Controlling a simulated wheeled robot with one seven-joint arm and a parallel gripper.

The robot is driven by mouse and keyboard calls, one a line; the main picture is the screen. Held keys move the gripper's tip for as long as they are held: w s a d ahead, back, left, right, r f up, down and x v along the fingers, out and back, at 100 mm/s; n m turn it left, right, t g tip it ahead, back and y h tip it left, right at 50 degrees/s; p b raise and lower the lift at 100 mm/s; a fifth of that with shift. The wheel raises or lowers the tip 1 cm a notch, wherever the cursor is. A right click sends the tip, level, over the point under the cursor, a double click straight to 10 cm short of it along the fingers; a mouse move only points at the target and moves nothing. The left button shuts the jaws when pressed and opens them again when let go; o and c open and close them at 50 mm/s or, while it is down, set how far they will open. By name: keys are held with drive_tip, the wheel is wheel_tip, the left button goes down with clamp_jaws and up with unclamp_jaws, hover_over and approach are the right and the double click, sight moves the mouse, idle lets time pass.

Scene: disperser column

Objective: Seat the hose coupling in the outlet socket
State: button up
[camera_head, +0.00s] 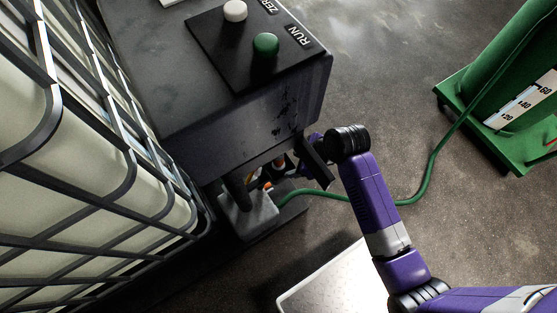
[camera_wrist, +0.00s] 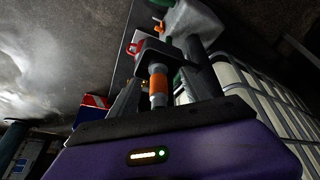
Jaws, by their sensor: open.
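An orange and grey cylindrical part (camera_wrist: 158,88), which looks like the hose coupling, stands between the dark fingers of my open gripper (camera_wrist: 165,66) in the wrist view. I cannot tell whether either finger touches it. In the head view my gripper (camera_head: 292,168) is low beside the dark machine housing, mostly hidden by my wrist and the housing. A small orange spot (camera_head: 268,185) shows left of it. A green hose (camera_head: 330,194) runs along the floor to this spot. The outlet socket cannot be clearly made out; a red part (camera_wrist: 136,46) is beyond the fingers.
The dark housing (camera_head: 240,125) overhangs the work spot and carries a white button (camera_head: 235,10) and a green button (camera_head: 266,44). A caged pale tank (camera_head: 90,180) stands close on the left. A green scaled stand (camera_head: 500,110) is at right.

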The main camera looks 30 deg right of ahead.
sight(278, 160)
drive_tip(key=shift+n+g+y, duration=0.4)
drive_tip(key=shift+n+g, duration=0.2)
drive_tip(key=shift+w+a+f+b, duration=0.2)
drive_tip(key=shift+w+a+f, duration=0.2)
drive_tip(key=shift+w+f, duration=0.5)
drive_tip(key=shift+w+a+f+b, duration=0.25)
drive_tip(key=shift+w+a+f, duration=0.2)
drive_tip(key=shift+w+f, duration=0.45)
drive_tip(key=shift+w+a+f+b, duration=0.2)
drive_tip(key=shift+w+a+f, duration=0.2)
drive_tip(key=shift+w+f, duration=0.5)
drive_tip(key=shift+r, duration=0.1)
drive_tip(key=shift+c, duration=0.3)
clamp_jaws()
